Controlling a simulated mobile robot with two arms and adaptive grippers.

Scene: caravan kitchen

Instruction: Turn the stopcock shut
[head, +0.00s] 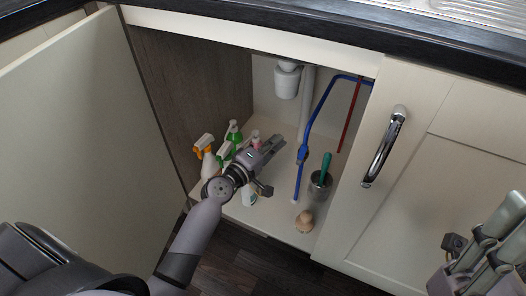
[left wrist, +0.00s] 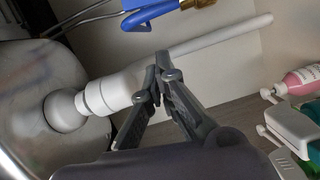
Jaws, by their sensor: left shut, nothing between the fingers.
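The stopcock (head: 302,153) sits on the blue pipe inside the open cupboard. In the left wrist view its blue lever (left wrist: 150,16) and brass body (left wrist: 198,6) show at the top edge, partly cut off. My left gripper (head: 279,143) is inside the cupboard, just left of the stopcock. In the left wrist view its fingertips (left wrist: 161,62) meet with nothing between them, and the lever appears beyond them, apart from them. My right gripper (head: 488,240) is at the lower right, in front of the closed door; its fingers' spacing is unclear.
Spray bottles (head: 207,160) stand left of my left arm. A dark pot with a green-handled brush (head: 326,168) stands right of the pipe. A wooden brush (head: 304,221) lies near the front. A white drain trap (head: 288,82) hangs behind. The open door (head: 75,120) is at left.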

